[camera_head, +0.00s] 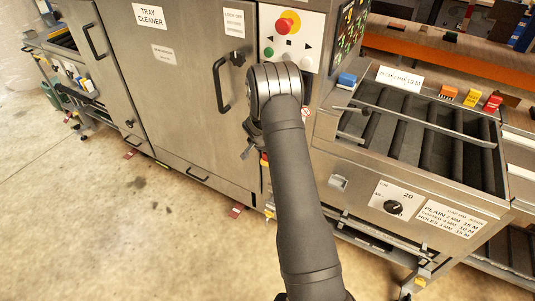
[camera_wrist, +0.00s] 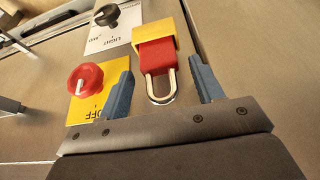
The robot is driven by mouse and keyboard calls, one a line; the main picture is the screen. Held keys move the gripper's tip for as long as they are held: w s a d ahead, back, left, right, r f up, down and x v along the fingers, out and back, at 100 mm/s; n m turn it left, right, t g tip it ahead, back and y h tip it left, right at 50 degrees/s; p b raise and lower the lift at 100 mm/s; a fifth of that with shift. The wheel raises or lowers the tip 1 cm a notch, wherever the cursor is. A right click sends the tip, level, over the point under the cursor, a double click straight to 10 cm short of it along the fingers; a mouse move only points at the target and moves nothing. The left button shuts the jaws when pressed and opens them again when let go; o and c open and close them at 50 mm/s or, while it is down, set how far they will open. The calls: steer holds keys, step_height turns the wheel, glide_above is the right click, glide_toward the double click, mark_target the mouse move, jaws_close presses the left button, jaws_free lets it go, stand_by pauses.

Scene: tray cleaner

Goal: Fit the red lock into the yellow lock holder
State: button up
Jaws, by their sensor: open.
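The red lock (camera_wrist: 157,54) sits in the yellow lock holder (camera_wrist: 168,27) on a metal face in the wrist view. Its body is partly inside the holder, and its metal shackle (camera_wrist: 149,88) points toward my gripper. My gripper (camera_wrist: 160,80) is open, with one blue finger on each side of the shackle and a visible gap on both sides. Nothing is held between the fingers. In the head view my arm covers most of the gripper (camera_head: 248,148) and the lock area, with only a small red and yellow patch showing beside the arm.
A red rotary switch (camera_wrist: 85,79) on a yellow plate lies left of my left finger. A black knob (camera_wrist: 107,15) on a white plate is above it. The head view shows a door handle (camera_head: 221,85), a red stop button (camera_head: 287,23) and a roller table (camera_head: 420,128) at right.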

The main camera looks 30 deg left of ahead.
steer(key=v, duration=1)
steer(key=x, duration=1.2)
steer(key=shift+r, duration=1.05)
